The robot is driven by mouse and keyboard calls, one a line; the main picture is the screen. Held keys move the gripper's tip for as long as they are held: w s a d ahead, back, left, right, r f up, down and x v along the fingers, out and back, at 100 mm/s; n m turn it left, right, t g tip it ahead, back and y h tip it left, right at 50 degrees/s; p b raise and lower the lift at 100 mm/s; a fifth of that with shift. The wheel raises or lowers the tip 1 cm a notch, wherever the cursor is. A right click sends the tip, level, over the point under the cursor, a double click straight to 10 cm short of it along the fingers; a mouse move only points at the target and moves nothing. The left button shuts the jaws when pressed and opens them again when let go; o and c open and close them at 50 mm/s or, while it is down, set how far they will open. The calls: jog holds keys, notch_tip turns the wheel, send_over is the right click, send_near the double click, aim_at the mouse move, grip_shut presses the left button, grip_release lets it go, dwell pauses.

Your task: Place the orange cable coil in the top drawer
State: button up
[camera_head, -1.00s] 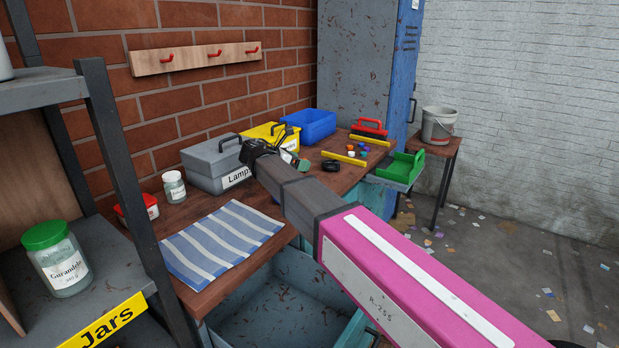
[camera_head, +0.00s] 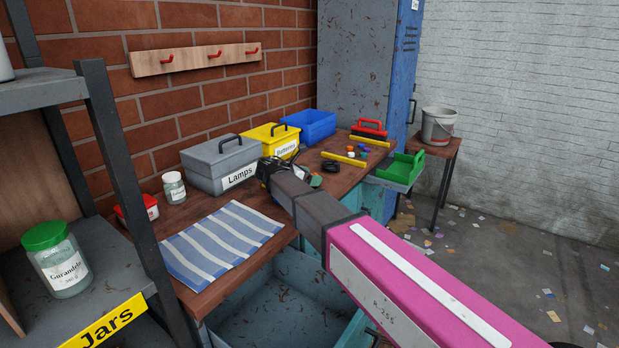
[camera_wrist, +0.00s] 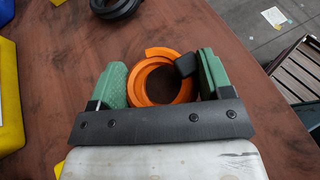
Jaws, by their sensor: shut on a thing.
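The orange cable coil (camera_wrist: 138,80) is a ring with a small black piece on its right side. It sits between the two green fingers of my gripper (camera_wrist: 161,80), which is shut on it. In the head view my gripper (camera_head: 300,178) is over the workbench, in front of the yellow box, and the coil is hidden there. A worn blue-grey drawer (camera_head: 265,325) stands pulled out below the bench's front edge, to the left of my arm. Its visible floor is empty. My arm hides part of its right side, and I cannot tell its level.
The wooden bench holds a striped cloth (camera_head: 222,240), a grey Lamps box (camera_head: 215,165), a yellow Batteries box (camera_head: 270,138), a blue bin (camera_head: 310,125) and a black ring (camera_head: 331,166). A shelf post (camera_head: 125,170) rises at left.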

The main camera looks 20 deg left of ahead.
jog(key=shift+f, duration=0.1)
jog(key=o, duration=1)
